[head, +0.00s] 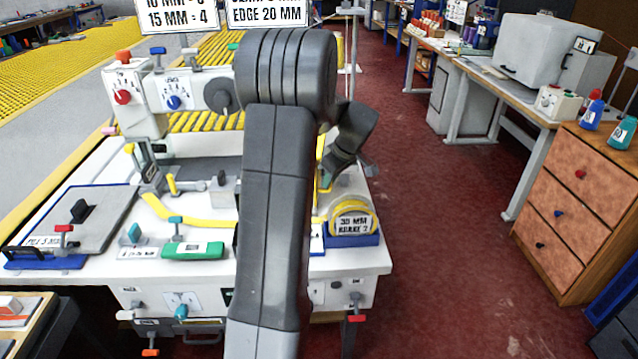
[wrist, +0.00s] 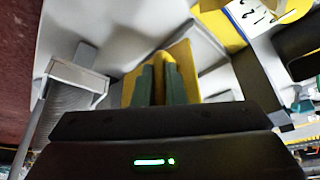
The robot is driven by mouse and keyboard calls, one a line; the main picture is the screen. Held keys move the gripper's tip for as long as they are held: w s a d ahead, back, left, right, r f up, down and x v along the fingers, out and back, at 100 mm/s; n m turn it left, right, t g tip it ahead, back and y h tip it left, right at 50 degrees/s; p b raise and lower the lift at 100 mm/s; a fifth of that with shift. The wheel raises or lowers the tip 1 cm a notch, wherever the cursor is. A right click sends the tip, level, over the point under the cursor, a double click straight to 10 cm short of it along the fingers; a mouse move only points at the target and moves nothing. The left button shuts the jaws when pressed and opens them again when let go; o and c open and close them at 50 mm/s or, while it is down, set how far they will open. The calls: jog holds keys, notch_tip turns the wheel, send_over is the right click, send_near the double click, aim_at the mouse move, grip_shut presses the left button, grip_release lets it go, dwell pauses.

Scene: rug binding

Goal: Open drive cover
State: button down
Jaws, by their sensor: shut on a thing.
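My gripper (wrist: 161,72) is shut on a narrow yellow ridge or handle, with one dark green finger on each side. The handle stands on a yellow panel (wrist: 187,62), which looks to be the drive cover. In the head view a strip of yellow (head: 321,165) shows just right of my forearm, at the right end of the white sewing machine (head: 185,92). My wrist points down there, and my arm hides the fingertips and most of the cover. I cannot tell how far the cover is open.
A yellow tape roll (head: 353,215) in a blue holder stands at the right of the white machine table (head: 345,262). A green block (head: 192,251) and a grey plate (head: 85,215) lie on the left. Red floor is clear up to the wooden drawers (head: 573,205).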

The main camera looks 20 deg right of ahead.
jog(key=shift+w+d+r+n+g+y, duration=0.1)
jog(key=shift+d+n+g+y, duration=0.1)
jog(key=shift+d+n, duration=0.6)
jog(key=shift+w+d+r+n+g+y, duration=0.15)
jog(key=shift+d+n, duration=0.25)
jog(key=shift+d, duration=0.75)
jog(key=shift+f, duration=0.1)
jog(key=c, duration=1.5)
grip_release()
jog(key=v, duration=1.3)
jog(key=shift+s+d+r, duration=0.15)
jog(key=shift+r, duration=0.1)
